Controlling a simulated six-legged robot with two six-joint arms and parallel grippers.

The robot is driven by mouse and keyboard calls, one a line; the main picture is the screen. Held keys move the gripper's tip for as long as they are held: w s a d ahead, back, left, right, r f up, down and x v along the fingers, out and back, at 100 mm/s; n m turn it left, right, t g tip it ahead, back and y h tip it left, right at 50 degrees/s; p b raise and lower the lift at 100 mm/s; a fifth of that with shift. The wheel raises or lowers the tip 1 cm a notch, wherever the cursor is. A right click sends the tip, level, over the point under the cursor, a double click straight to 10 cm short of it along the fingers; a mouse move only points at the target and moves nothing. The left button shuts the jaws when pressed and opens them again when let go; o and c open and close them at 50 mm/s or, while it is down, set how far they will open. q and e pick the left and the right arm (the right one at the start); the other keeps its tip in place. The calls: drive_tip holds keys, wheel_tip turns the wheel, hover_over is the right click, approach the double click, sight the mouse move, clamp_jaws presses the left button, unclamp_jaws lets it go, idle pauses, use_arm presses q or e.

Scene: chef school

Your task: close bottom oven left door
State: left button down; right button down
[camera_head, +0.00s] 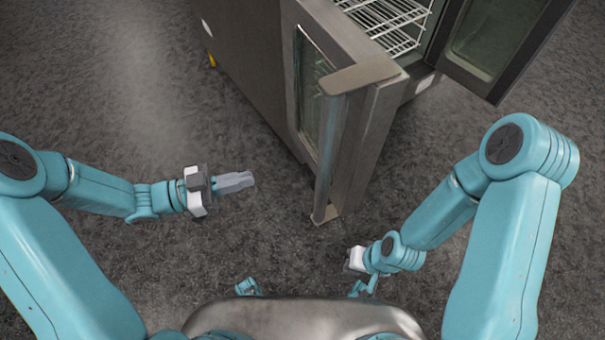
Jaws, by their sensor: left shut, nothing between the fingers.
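The oven's left door (370,135) stands open and swung out toward me, in the middle of the head view. It is a steel-framed door with a glass window (312,85) and a long upright bar handle (330,150) near its free edge. My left gripper (244,180) is shut and empty, to the left of the handle and apart from it in the picture. My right gripper (352,262) is below and right of the door's lower end. Its fingers do not show clearly, so I cannot tell whether it is open.
The oven's right door (487,45) with its glass also stands open at the upper right. Wire racks (385,20) show inside the oven. The steel oven side (245,50) is at the top. Dark grey floor (110,110) is clear on the left.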

use_arm(q)
drive_tip(key=b+x, duration=0.2)
drive_tip(key=x, duration=1.2)
drive_tip(key=shift+w+f, duration=0.15)
drive_tip(key=shift+f, duration=0.1)
